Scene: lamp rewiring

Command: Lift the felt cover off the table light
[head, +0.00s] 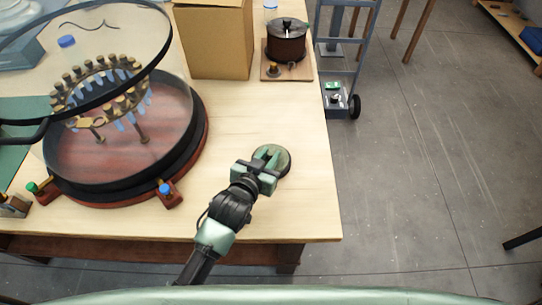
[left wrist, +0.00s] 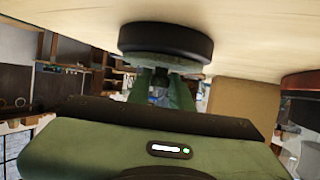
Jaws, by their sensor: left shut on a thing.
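A small round disc (head: 284,162) with a dark rim and a dull green-brown top is near the right edge of the table; I take it for the felt cover on the table light. I cannot tell the cover from the light under it. My left gripper (head: 268,162) is shut on it from above, and its fingers hide part of the top. In the left wrist view the disc shows as a thick black round (left wrist: 165,42) at the fingertips (left wrist: 160,78), close to the tabletop. I cannot tell whether any gap separates it from the table. My right gripper is not in view.
A large round fixture (head: 190,150) with a ring of small bulbs and a black-rimmed lens (head: 170,30) fills the table's left. A cardboard box (head: 215,42) and a dark lidded pot (head: 287,42) stand at the back. The tabletop (head: 235,220) around the disc is clear.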

